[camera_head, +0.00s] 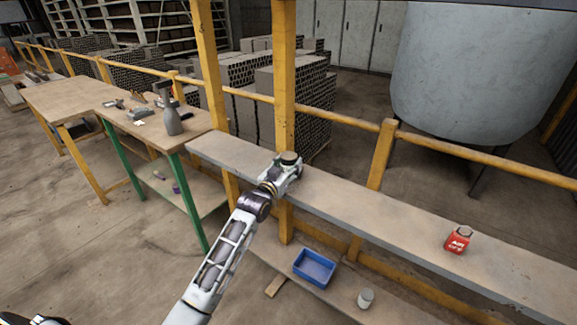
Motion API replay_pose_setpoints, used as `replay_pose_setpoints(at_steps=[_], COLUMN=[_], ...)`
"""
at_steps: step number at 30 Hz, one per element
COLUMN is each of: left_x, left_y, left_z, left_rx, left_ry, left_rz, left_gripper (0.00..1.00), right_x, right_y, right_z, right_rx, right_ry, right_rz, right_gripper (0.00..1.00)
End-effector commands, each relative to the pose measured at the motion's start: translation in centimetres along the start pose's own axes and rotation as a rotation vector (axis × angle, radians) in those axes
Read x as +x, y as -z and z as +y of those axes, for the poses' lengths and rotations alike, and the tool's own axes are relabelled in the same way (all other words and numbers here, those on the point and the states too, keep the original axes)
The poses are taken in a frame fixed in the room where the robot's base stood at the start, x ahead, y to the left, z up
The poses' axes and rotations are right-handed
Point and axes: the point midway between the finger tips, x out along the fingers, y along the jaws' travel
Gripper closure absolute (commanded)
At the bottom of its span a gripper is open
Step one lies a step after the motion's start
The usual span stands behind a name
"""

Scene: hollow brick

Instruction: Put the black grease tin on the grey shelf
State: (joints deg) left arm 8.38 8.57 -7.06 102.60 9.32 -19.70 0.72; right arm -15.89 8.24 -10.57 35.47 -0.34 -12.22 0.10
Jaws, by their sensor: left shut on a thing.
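The grey shelf (350,203) is a long board running from the middle of the view to the lower right, along yellow posts. My left gripper (288,166) is over the far left part of this shelf, near a yellow post. It is shut on the black grease tin (290,158), a small dark round tin whose top shows above the fingers. The fingers hide the tin's lower side, and I cannot tell whether it touches the board. My right gripper is not in view.
A red tin (459,240) stands on the shelf at right, with bare board between. A blue bin (314,267) and a pale jar (365,298) are on a lower board. A yellow rail (480,158) runs behind.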

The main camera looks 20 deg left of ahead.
Motion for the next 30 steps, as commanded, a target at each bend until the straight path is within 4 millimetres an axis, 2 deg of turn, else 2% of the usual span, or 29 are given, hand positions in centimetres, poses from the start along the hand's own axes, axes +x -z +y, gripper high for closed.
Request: replay_pose_setpoints(at_steps=[5, 6, 10, 23, 30], left_x=[0.0, 0.0, 0.0, 0.0, -1.0], left_y=[0.0, -0.2, -0.2, 0.1, 0.0], left_z=[0.0, 0.0, 0.0, 0.0, 0.0], left_rx=[0.0, 0.0, 0.0, 0.0, 0.001], left_ry=[0.0, 0.0, 0.0, 0.0, 0.0], left_rz=[0.004, 0.001, 0.0, 0.0, 0.0], left_gripper=[0.88, 0.43, 0.27, 0.27, 0.27], right_x=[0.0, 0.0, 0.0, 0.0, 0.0], right_y=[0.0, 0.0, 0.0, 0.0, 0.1], right_z=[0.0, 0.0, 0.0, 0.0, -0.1], right_rx=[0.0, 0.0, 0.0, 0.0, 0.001], right_ry=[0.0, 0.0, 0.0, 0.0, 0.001], right_rz=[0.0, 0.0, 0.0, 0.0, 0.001], right_gripper=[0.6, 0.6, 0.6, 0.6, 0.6])
